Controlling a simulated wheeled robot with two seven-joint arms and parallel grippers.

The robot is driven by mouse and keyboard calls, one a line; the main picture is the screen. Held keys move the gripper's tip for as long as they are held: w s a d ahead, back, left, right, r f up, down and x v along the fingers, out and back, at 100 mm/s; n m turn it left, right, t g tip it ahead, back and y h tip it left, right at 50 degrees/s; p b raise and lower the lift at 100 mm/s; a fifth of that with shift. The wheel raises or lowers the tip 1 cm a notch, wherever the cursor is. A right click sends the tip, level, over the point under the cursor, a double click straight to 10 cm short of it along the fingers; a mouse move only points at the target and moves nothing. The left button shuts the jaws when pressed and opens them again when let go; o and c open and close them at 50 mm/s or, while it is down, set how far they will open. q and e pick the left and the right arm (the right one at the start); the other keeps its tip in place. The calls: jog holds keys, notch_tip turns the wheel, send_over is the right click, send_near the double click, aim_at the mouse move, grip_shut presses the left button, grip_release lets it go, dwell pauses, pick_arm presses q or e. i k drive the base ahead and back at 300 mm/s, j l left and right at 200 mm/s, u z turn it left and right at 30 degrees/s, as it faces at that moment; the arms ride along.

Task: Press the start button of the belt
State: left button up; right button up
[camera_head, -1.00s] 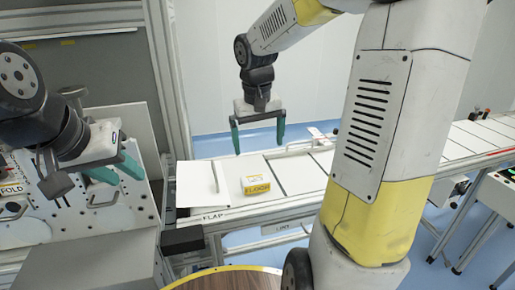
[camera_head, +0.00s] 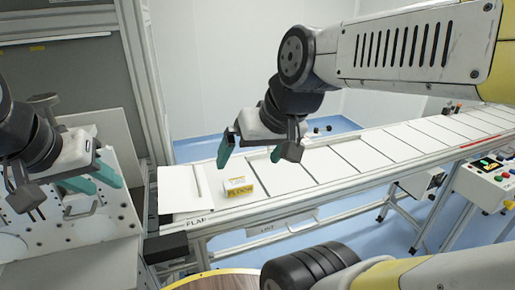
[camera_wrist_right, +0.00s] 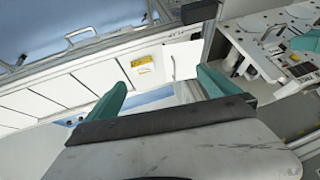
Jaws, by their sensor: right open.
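The conveyor belt (camera_head: 320,160) runs from the middle toward the upper right of the head view. A control box (camera_head: 485,183) with a small display and several coloured buttons stands beside it at the right edge. I cannot tell which button is the start button. My right gripper (camera_head: 252,152) is open and empty above the left part of the belt, well left of the control box. In the right wrist view its fingers (camera_wrist_right: 163,92) are apart, with the belt beyond. My left gripper (camera_head: 95,182) is open and empty in front of a white panel at the left.
A small white and yellow packet (camera_head: 239,189) lies on the belt near its left end. A round wooden table top (camera_head: 225,281) shows at the bottom. Blue floor is visible beyond the belt. A grey post (camera_head: 143,80) stands behind the belt's left end.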

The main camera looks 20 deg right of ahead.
aim_at(497, 178)
jog(key=z, duration=2.45)
